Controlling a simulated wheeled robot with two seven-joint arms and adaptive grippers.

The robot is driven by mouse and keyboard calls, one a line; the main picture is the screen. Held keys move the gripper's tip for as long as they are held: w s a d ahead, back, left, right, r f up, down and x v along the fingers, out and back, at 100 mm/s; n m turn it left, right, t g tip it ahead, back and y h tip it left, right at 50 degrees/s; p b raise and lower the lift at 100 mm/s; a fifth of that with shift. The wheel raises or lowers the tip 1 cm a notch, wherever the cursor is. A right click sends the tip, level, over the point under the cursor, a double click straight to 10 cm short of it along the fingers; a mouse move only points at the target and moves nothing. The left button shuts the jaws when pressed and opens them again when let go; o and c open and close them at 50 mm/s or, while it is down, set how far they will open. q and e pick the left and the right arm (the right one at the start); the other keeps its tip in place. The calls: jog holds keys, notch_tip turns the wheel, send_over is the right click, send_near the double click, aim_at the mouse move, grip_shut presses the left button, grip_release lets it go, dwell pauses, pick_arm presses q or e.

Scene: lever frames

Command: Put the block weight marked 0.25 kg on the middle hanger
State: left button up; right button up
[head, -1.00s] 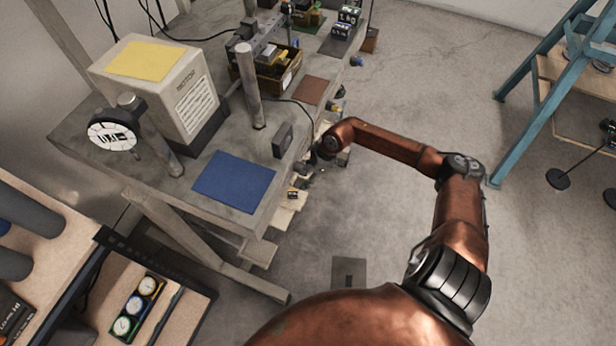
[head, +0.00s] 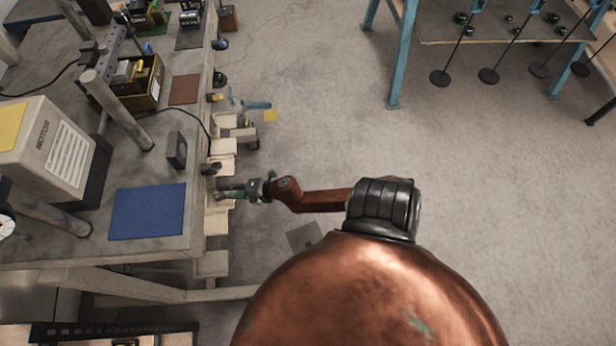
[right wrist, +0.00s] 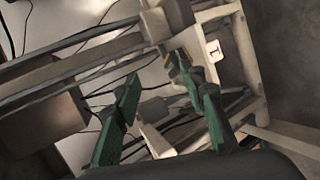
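My right gripper (head: 226,192) is beside the right edge of the grey workbench in the head view. In the right wrist view its two green fingers (right wrist: 160,72) are apart with nothing held between them. Black hangers with round disc bases, among them one disc (head: 488,76), hang at the teal frame at the upper right, far from this gripper. Dark block weights stand at the bench's far end, one marked 1 kg (head: 190,18). I cannot make out a 0.25 kg mark on any block. My left gripper is not in view.
The workbench (head: 150,165) carries a blue mat (head: 148,211), a metal post (head: 118,110), a beige box (head: 45,140) and a wooden tray (head: 145,88). Pale ledges (head: 222,165) jut from its right edge. The teal frame (head: 397,60) stands across open floor (head: 320,110).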

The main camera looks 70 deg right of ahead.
jog(key=s+d+f+m+g+h, duration=0.35)
jog(key=s+f+m+g, duration=0.25)
jog(key=s+f+m, duration=0.85)
jog(key=s+a+f+m+g, duration=0.1)
jog(key=s+a+f+g, duration=0.1)
jog(key=s, duration=0.7)
jog(key=s+a+f+m+g+y, duration=0.1)
jog(key=s+a+f, duration=0.4)
jog(key=s, duration=0.5)
jog(key=s+a+f+m+g+y, duration=0.1)
jog(key=s+a+f+m+g, duration=0.1)
jog(key=s, duration=0.8)
jog(key=shift+a+f+g, duration=0.7)
jog(key=shift+a+g, duration=0.25)
jog(key=shift+g, duration=0.15)
jog(key=shift+c, duration=0.2)
